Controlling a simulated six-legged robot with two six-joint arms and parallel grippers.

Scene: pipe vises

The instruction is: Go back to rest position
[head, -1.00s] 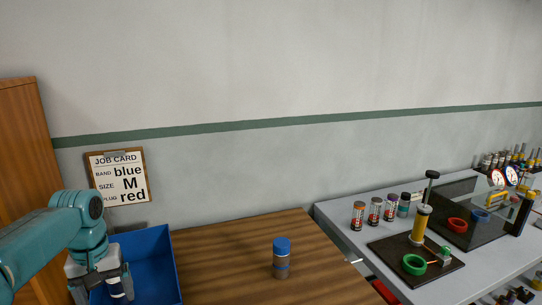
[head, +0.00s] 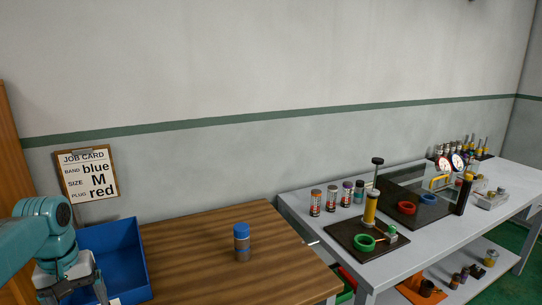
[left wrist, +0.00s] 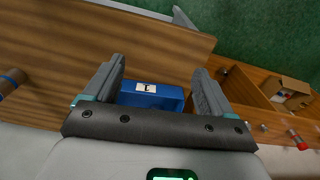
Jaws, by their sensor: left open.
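My left gripper (head: 74,294) is at the lower left of the head view, in front of the blue bin (head: 128,252). In the left wrist view its two fingers (left wrist: 160,72) are spread wide with nothing held between them. The blue bin shows beyond them there, with a small white label (left wrist: 146,87). My right gripper is in neither view.
A job card (head: 88,174) hangs on the wall, reading band blue, size M, plug red. A grey bench (head: 410,245) at the right carries a vise (head: 370,208), several small cylinders, a green ring (head: 364,243) and a red ring (head: 406,208). The table around the capped cylinder is clear.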

